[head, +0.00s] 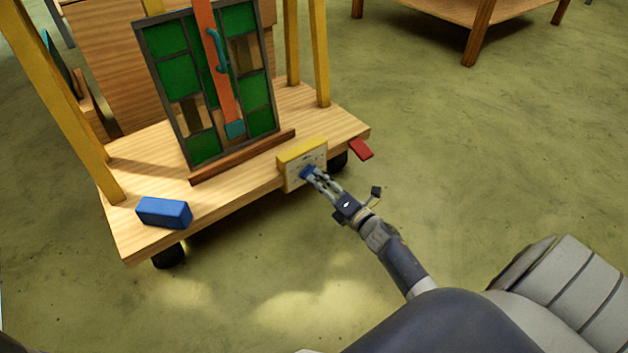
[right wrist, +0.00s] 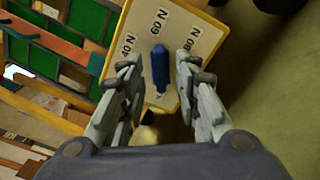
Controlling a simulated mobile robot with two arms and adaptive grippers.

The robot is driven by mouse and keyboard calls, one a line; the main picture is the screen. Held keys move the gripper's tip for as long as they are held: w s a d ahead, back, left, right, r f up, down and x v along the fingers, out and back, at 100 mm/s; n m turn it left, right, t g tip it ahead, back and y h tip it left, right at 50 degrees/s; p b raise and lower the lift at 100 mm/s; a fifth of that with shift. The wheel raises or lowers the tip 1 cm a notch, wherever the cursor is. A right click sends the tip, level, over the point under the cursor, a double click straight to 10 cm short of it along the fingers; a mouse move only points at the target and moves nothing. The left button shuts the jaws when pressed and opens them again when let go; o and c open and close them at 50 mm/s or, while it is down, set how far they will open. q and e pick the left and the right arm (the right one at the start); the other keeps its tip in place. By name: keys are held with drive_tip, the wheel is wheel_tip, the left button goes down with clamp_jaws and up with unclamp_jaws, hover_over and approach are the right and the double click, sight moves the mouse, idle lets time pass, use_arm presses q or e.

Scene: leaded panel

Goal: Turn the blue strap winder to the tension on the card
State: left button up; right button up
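The blue strap winder (right wrist: 160,68) is a small upright bar on a pale, yellow-edged dial box (head: 303,163) at the cart's front edge. In the right wrist view the dial face (right wrist: 178,28) reads 40 N, 60 N and 80 N, and the winder's upper end points at about 60 N. The winder also shows in the head view (head: 308,173). My right gripper (right wrist: 158,66) is open, with one finger on each side of the winder and a gap on both sides. I cannot make out a separate card. My left gripper is not in view.
A leaded panel (head: 165,38) with green panes stands on the wooden cart (head: 240,203), an orange strap (head: 207,20) across it. A blue block (head: 163,212) lies at the cart's front left. A red piece (head: 360,149) juts from the right edge.

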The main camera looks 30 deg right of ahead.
sight(317, 177)
drive_tip(key=shift+w+a+b, duration=0.1)
drive_tip(key=shift+w+b, duration=0.45)
drive_tip(key=shift+w, duration=1.2)
clamp_jaws()
